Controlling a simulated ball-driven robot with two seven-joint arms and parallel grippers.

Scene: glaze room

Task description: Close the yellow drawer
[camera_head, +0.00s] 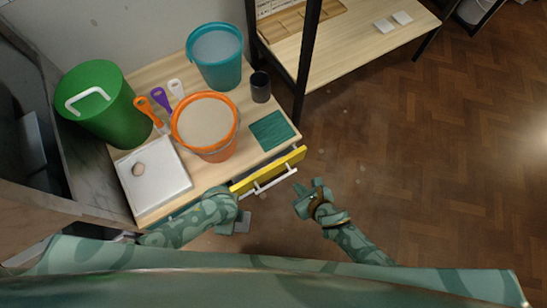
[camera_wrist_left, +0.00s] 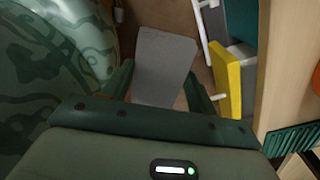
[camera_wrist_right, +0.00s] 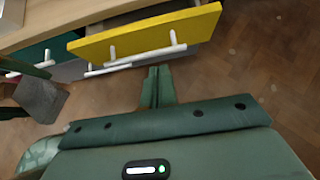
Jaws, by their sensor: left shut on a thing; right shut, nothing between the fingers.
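The yellow drawer (camera_head: 292,161) is under the right part of the wooden table, with a white bar handle on its front. Its front stands out a little from the table edge in the left wrist view (camera_wrist_left: 227,78); it also shows in the right wrist view (camera_wrist_right: 150,35). My right gripper (camera_head: 300,197) is shut and empty, just right of the drawer front and apart from it. My left gripper (camera_head: 240,216) is shut on a flat grey thing (camera_wrist_left: 165,65), left of the yellow front. The drawer's inside is mostly hidden.
On the tabletop (camera_head: 158,212) stand an orange bucket (camera_head: 223,152), a teal bucket (camera_head: 220,76), a green bin (camera_head: 112,125), a dark cup (camera_head: 260,92) and a white tray (camera_head: 165,195). A black post (camera_head: 306,60) rises behind. The floor to the right is clear.

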